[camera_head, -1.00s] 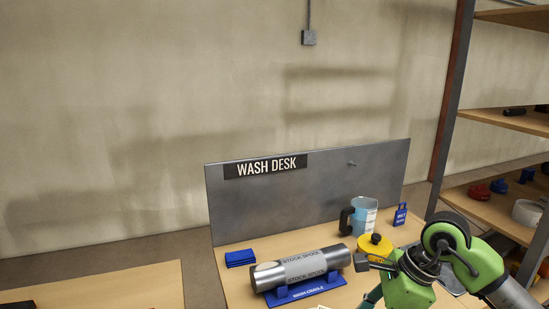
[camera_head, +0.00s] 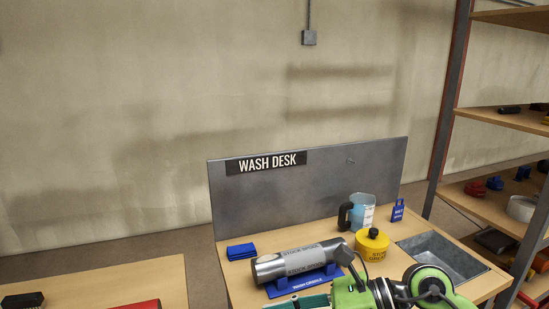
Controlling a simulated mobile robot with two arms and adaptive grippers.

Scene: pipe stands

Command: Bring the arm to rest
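My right arm (camera_head: 435,288), green and dark grey, comes in from the right over the front of the wash desk. Its wrist lies low in the picture, in front of the right end of the spool. A teal part (camera_head: 298,302) at the end of the arm points left along the bottom edge. The fingertips cannot be made out, so whether this gripper is open or shut does not show. My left gripper is not in view. The grey stock spool (camera_head: 300,260) lies on the blue wash cradle (camera_head: 296,284), partly hidden by my wrist.
On the desk are a blue folded cloth (camera_head: 241,251), a jug (camera_head: 362,211), a yellow container (camera_head: 372,244), a blue tag (camera_head: 398,211) and a sunken basin (camera_head: 441,258). A shelf rack (camera_head: 450,120) stands right. Another table (camera_head: 95,284) is at left.

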